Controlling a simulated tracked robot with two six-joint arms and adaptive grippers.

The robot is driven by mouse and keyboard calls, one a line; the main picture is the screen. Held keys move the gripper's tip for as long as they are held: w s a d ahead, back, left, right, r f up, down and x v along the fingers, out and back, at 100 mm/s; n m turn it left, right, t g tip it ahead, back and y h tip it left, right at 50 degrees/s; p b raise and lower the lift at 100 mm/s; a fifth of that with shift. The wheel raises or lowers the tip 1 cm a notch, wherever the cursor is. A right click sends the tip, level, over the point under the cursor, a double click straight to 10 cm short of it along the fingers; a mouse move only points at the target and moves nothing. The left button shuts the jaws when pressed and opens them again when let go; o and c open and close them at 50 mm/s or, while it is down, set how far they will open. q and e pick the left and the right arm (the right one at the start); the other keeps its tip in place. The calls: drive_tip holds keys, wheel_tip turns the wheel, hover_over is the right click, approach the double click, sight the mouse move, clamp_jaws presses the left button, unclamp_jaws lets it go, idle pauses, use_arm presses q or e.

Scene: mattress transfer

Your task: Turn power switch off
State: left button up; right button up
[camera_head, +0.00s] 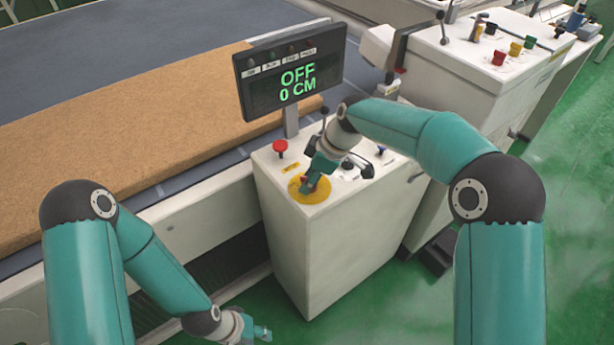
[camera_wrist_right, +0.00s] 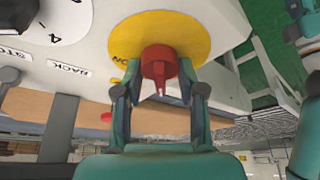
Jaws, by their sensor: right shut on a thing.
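The power switch is a red knob (camera_wrist_right: 158,66) on a round yellow plate (camera_head: 298,190), set in the top of the white control box (camera_head: 335,225). My right gripper (camera_head: 309,184) reaches down onto it, and in the right wrist view its two fingers are closed on the sides of the red knob. The display (camera_head: 290,70) above the box reads "OFF" and "0 CM". My left gripper (camera_head: 262,333) hangs low at the bottom of the head view, away from the box; its fingers are too small to tell apart.
A red button (camera_head: 280,147) stands behind the yellow plate, and dark controls (camera_head: 355,168) sit to its right. A brown mattress (camera_head: 130,130) lies on the conveyor at left. A second white control box (camera_head: 485,60) stands at the upper right. Green floor (camera_head: 400,300) is clear in front.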

drive_tip(key=shift+a+n, duration=0.1)
drive_tip(key=shift+n, duration=0.5)
drive_tip(key=shift+g, duration=0.3)
drive_tip(key=o, duration=1.1)
drive_tip(key=shift+o, duration=0.2)
drive_tip(key=shift+d+r, duration=0.25)
drive_tip(key=shift+r, duration=0.25)
drive_tip(key=v, duration=1)
drive_tip(key=shift+d+r, duration=0.2)
drive_tip(key=shift+r, duration=0.1)
